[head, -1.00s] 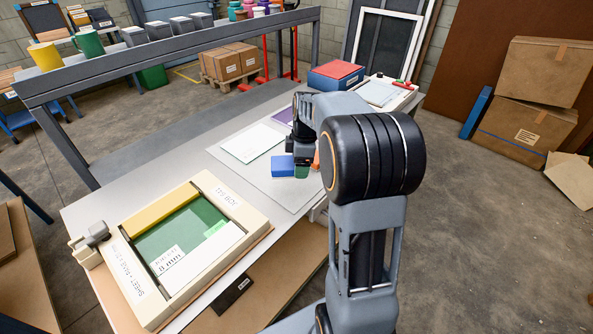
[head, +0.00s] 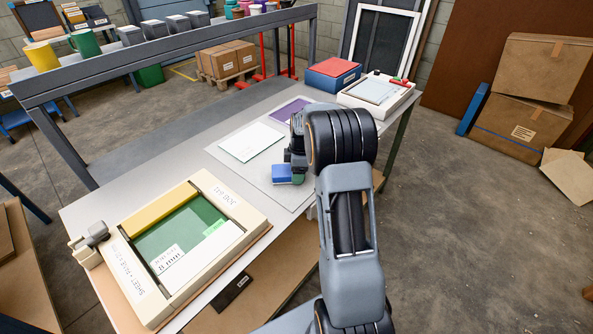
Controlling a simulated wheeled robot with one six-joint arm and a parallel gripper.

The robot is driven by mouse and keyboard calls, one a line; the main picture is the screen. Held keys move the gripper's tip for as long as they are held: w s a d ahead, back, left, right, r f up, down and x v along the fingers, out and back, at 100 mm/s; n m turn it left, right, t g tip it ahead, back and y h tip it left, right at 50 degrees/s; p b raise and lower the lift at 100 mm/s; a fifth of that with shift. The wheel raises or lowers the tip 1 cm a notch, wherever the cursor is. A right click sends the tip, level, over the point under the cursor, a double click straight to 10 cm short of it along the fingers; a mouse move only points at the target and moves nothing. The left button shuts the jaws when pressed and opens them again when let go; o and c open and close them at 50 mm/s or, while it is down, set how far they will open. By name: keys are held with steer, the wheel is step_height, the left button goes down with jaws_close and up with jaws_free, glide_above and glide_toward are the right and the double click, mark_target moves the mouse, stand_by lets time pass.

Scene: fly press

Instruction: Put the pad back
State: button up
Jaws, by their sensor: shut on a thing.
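My gripper (head: 297,164) is low over the grey mat (head: 284,196) on the bench, partly hidden behind my own arm. It is shut on a small blue block (head: 282,174), which I take to be the pad. A dark green part (head: 298,178) shows right beside the blue, under the gripper; I cannot tell whether it belongs to the same thing. The contact of the jaws is hidden, and I cannot tell whether the block touches the mat.
A white card (head: 251,142) and a purple sheet (head: 290,110) lie on the mat. A cream frame (head: 243,206) with a green inside stands at the front left. A blue and red box (head: 333,74) and a white tray (head: 404,101) stand at the far end. A raised shelf rail (head: 180,50) runs behind.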

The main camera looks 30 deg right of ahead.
steer(key=shift+f, duration=0.15)
steer(key=o, duration=1.2)
step_height(320, 180, up, 12)
steer(key=d, duration=0.1)
steer(key=s+a+r+m, duration=0.2)
steer(key=s+a+r, duration=0.1)
steer(key=s+a, duration=0.1)
steer(key=s+a+m+t, duration=0.1)
steer(key=s+a+m, duration=0.2)
steer(key=s, duration=0.3)
steer(key=s+a+f+m+t, duration=0.1)
steer(key=s+a+m, duration=0.3)
steer(key=s, duration=0.3)
steer(key=s+a+f+m+t+h, duration=0.1)
steer(key=s+a+m, duration=0.3)
steer(key=s, duration=0.2)
steer(key=shift+s+a+f, duration=0.1)
steer(key=shift+s+a, duration=0.1)
steer(key=shift+a, duration=0.1)
